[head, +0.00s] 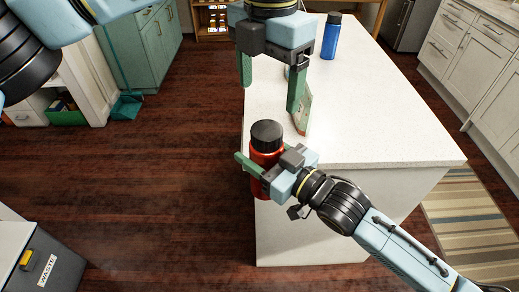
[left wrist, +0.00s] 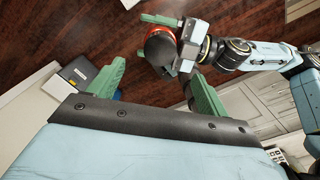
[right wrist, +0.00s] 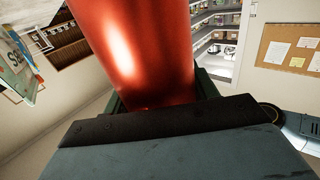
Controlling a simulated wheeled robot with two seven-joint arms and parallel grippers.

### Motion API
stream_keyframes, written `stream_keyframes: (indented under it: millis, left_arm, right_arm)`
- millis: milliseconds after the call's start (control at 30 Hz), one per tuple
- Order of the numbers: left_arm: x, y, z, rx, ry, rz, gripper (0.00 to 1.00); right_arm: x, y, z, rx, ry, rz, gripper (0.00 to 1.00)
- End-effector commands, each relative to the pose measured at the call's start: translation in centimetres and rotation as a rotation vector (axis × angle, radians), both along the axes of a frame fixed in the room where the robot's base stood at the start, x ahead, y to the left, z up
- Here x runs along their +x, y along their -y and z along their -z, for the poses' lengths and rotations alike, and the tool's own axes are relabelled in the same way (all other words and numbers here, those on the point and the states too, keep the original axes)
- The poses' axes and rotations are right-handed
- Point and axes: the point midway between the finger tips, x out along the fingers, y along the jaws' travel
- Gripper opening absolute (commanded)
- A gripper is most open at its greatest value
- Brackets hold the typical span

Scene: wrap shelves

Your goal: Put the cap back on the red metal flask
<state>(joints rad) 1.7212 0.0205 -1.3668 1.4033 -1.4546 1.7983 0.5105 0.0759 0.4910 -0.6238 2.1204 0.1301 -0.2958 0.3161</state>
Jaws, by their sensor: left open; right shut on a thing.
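The red metal flask (head: 262,158) stands about upright in the head view, off the near left corner of the counter. My right gripper (head: 259,175) is shut around its body, and its red side fills much of the right wrist view (right wrist: 135,50). The black cap (head: 266,134) sits on top of the flask; I cannot tell whether it is tight. My left gripper (head: 270,97) is open and empty, pointing down above and beyond the cap. In the left wrist view the cap (left wrist: 160,48) shows between and beyond the open fingers, touching neither.
The white counter (head: 385,130) lies right of the flask, with a blue bottle (head: 331,38) at its far end. A thin coloured item (head: 304,112) stands on it, partly behind my left finger. A waste bin (head: 58,268) is at lower left. The floor between is clear.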

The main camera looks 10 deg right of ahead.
Motion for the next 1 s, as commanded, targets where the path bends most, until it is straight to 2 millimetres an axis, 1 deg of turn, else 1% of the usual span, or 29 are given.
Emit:
stream_keyframes:
  millis: [33,100,233,367,667,767,833,967,1000]
  left_arm:
    - [0.0,0.0,-0.9,0.0,0.002,0.0,0.78]
    - [0.0,0.0,-1.8,-0.001,0.002,0.0,0.78]
    - [0.0,0.0,-2.8,0.001,0.001,0.0,0.78]
    - [0.0,0.0,-3.1,0.001,-0.001,0.0,0.78]
    - [0.0,0.1,-2.9,-0.009,-0.01,0.0,0.78]
    - [0.0,0.7,-2.3,-0.068,-0.062,-0.005,0.78]
    - [0.1,1.5,-1.6,-0.15,-0.131,-0.017,0.78]
    - [0.8,3.6,-0.1,-0.389,-0.317,-0.071,0.78]
    - [1.3,4.3,0.2,-0.478,-0.379,-0.099,0.78]
  right_arm:
    - [0.0,0.0,-0.1,0.001,0.003,0.0,0.0]
    - [0.0,0.0,-0.1,0.001,0.003,0.0,0.0]
    - [0.0,0.0,-0.1,0.001,0.003,0.0,0.0]
    - [0.0,0.0,-0.1,0.001,0.003,0.0,0.0]
    - [0.0,0.0,-0.1,0.002,0.002,0.0,0.0]
    - [0.0,0.0,-0.1,0.002,0.002,0.0,0.0]
    - [0.0,0.0,-0.1,0.002,0.002,0.0,0.0]
    - [0.0,0.0,-0.1,0.001,0.003,0.0,0.0]
    - [0.0,0.0,-0.1,0.002,0.002,0.0,0.0]
